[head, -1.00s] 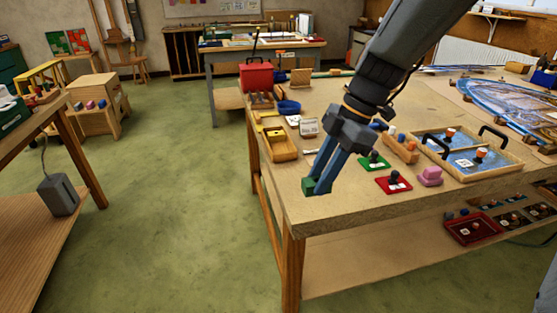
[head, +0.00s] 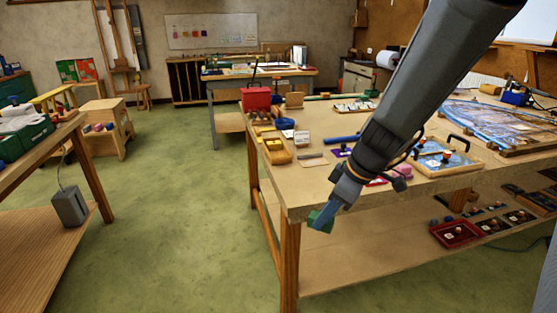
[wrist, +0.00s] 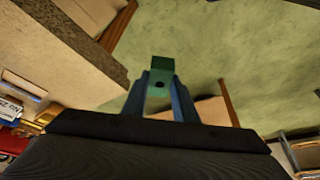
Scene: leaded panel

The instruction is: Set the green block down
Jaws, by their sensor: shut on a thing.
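The green block (head: 321,221) is held at the tips of my gripper (head: 328,213), in front of the workbench's near edge by its left corner. In the wrist view the green block (wrist: 161,76) sits between the two blue fingers of my gripper (wrist: 160,84), with green floor and a lower shelf behind it. My gripper is shut on the block. Nothing is seen touching the block from below. My arm hides part of the benchtop behind it.
The workbench (head: 290,190) carries a wooden tray (head: 276,152), a blue-bottomed tray (head: 440,157) and a large leaded panel (head: 490,122). A dark red tray (head: 457,234) stands on its lower shelf. Bare benchtop shows near the front left corner. Open floor (head: 180,220) lies to the left.

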